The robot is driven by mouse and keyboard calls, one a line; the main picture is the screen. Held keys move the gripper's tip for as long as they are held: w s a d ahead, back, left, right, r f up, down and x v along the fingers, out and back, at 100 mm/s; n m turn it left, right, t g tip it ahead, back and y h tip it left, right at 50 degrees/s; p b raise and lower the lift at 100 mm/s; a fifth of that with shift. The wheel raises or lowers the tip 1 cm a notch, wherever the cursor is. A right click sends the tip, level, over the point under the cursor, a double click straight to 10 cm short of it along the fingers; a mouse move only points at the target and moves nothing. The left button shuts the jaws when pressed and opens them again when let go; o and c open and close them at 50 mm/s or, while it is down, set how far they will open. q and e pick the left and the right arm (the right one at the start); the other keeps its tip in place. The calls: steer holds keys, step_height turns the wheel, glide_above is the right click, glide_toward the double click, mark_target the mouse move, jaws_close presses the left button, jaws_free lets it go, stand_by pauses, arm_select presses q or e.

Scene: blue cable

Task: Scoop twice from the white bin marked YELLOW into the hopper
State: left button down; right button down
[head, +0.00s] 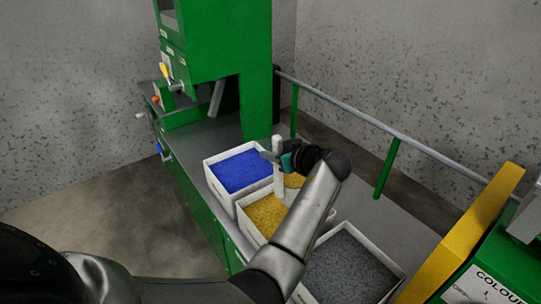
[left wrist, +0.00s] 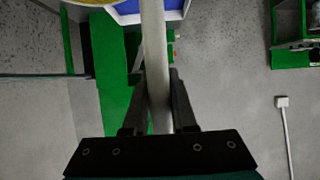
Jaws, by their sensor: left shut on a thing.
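The white bin (head: 245,226) of yellow granules (head: 263,213) stands on a green bench between a bin of blue granules and a bin of grey granules. I cannot read a marking on it. My left gripper (head: 276,157) is above this bin, shut on a pale upright handle (head: 279,183), which looks like the scoop's. In the left wrist view the handle (left wrist: 154,50) runs between the two dark fingers (left wrist: 158,95). I cannot make out the hopper for sure. My right gripper is not in view.
The blue bin (head: 238,172) is behind and left, the grey bin (head: 349,265) in front and right. A tall green machine (head: 232,45) stands at the back. A grey rail (head: 350,113) runs along the far side. A yellow panel (head: 460,235) stands at the right.

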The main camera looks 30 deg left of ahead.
mark_target(280, 142)
arm_select(q)
steer(key=shift+y, duration=0.4)
steer(key=shift+s+d+r+p, duration=0.1)
steer(key=shift+d+r+p, duration=0.15)
steer(key=shift+r, duration=0.5)
steer(key=shift+s+d+r+p, duration=0.1)
steer(key=shift+r+p, duration=0.2)
steer(key=shift+r, duration=0.45)
steer(key=shift+d+r+p, duration=0.2)
steer(key=shift+r+p, duration=0.1)
steer(key=shift+r, duration=0.45)
